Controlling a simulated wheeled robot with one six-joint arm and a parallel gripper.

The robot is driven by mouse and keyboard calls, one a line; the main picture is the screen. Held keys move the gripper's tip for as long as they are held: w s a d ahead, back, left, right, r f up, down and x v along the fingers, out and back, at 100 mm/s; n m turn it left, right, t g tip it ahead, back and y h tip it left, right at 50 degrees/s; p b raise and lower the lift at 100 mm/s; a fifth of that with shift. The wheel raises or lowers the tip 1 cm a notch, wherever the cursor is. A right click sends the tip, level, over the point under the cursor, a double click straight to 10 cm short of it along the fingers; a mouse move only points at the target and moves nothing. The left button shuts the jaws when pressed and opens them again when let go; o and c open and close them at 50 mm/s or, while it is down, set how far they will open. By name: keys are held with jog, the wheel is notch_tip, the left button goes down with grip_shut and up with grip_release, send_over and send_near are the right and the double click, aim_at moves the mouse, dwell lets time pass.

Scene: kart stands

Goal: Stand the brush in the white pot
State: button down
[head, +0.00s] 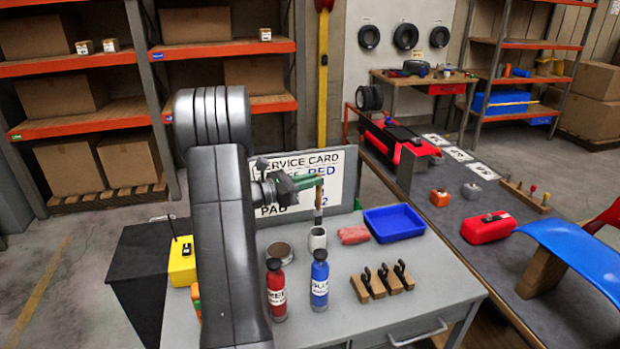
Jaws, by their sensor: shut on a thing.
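My gripper (314,183), with green fingers, is shut on the brush (319,200) at the top of its wooden handle. The brush hangs upright, its dark end pointing down. The white pot (317,239) stands on the grey table right below the brush. The brush's lower tip meets the pot's mouth in the picture; I cannot tell whether it is just above, behind or slightly inside the rim.
A round tin (280,252), a pink cloth (353,235) and a blue tray (394,222) flank the pot. A red bottle (277,290) and a blue bottle (320,281) stand in front. Black hooks on wooden blocks (382,284) are at right. A service card board (335,185) stands behind.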

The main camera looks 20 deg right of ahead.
notch_tip(320, 180, down, 7)
jog(key=b, duration=0.5)
dwell(0.3)
jog(key=c, duration=1.3)
grip_release()
jog(key=shift+c, duration=0.2)
jog(key=s+a+b, duration=0.1)
jog(key=a+b, duration=0.1)
jog(key=a, duration=1.1)
jog(key=shift+s+a+f, duration=0.2)
jog(key=shift+a+f, duration=0.05)
jog(key=shift+a, duration=0.15)
jog(key=shift+d, duration=0.1)
